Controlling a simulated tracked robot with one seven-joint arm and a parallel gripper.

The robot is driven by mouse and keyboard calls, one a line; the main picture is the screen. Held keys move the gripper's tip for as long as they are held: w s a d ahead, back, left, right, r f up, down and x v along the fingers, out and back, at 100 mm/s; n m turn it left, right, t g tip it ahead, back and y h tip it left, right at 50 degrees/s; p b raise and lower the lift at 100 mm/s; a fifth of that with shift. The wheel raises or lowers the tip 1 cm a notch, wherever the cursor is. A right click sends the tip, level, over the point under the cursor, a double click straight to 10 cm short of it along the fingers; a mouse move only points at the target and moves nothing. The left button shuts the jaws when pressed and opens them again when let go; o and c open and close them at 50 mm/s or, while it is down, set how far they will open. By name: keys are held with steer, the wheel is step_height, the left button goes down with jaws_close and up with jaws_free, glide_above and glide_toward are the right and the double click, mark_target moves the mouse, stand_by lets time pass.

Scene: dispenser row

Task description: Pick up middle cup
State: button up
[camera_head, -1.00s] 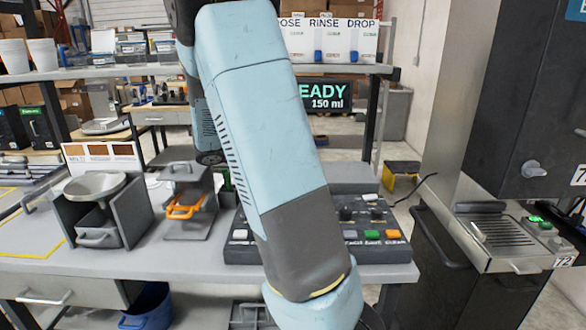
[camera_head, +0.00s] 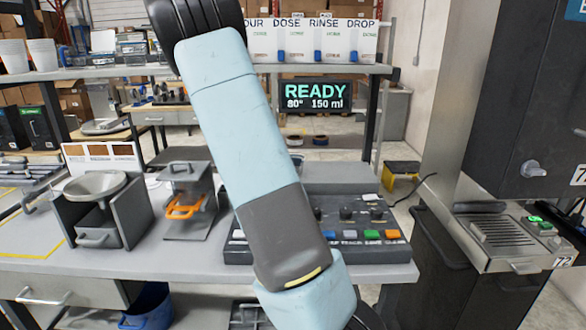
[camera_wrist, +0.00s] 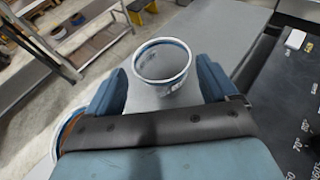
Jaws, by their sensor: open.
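In the wrist view a white cup with a blue-patterned rim (camera_wrist: 163,63) stands upright on the grey surface, seen from above into its open mouth. My gripper (camera_wrist: 162,75) is open, with one blue finger on each side of this cup and a gap on both sides. I cannot tell how far the fingertips are above or level with it. A second cup with an orange and blue rim (camera_wrist: 70,128) shows partly at the lower left, mostly hidden by my gripper. In the head view my arm hides the gripper and these cups.
A control panel with coloured buttons (camera_head: 385,250) sits on the bench; its dark edge is right of the gripper in the wrist view (camera_wrist: 285,100). A drip-tray machine (camera_head: 500,235) stands at right. White containers (camera_head: 42,55) stand on the left shelf.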

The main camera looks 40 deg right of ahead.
steer(key=x, duration=0.5)
steer(key=shift+f, duration=0.1)
steer(key=c, duration=0.7)
